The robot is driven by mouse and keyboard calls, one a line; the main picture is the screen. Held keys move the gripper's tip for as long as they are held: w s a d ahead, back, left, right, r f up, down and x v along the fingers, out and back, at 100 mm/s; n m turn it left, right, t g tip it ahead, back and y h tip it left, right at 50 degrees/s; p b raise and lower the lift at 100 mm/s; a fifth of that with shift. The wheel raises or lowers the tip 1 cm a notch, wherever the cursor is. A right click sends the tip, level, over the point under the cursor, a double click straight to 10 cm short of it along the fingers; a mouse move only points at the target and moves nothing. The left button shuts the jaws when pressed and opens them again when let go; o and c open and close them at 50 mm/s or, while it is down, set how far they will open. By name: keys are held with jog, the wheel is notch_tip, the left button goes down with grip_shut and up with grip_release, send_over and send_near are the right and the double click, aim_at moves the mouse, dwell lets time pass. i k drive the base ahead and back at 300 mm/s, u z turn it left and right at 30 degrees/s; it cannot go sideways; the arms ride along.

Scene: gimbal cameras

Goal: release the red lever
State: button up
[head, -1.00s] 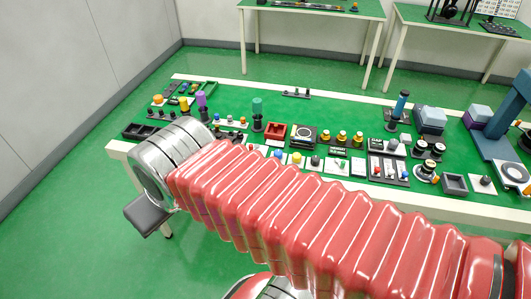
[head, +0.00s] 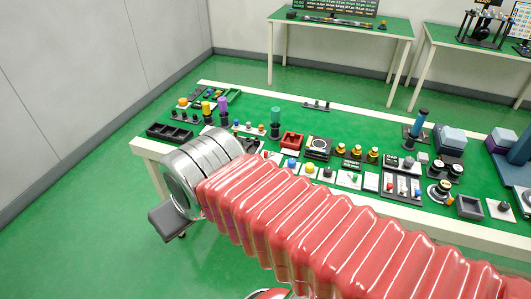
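A black panel with small levers (head: 401,186) lies on the green workbench (head: 360,123), right of the middle. Small red parts show on it, but at this size I cannot tell which one is the red lever or how it is set. My arm, with red bellows and a silver joint, crosses the front of the bench from lower right to left. My gripper is not visible. The arm hides part of the bench's front edge and whatever lies behind it.
A red open box (head: 291,141), a teal cylinder (head: 276,115), a purple cylinder (head: 222,105) and a blue upright cylinder (head: 420,122) stand on the crowded bench. A black tray (head: 170,132) lies at its left. Two other tables stand behind. Green floor at the left is clear.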

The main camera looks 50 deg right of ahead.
aim_at(267, 155)
jog(key=u, duration=0.4)
jog(key=i, duration=1)
jog(key=z, duration=0.05)
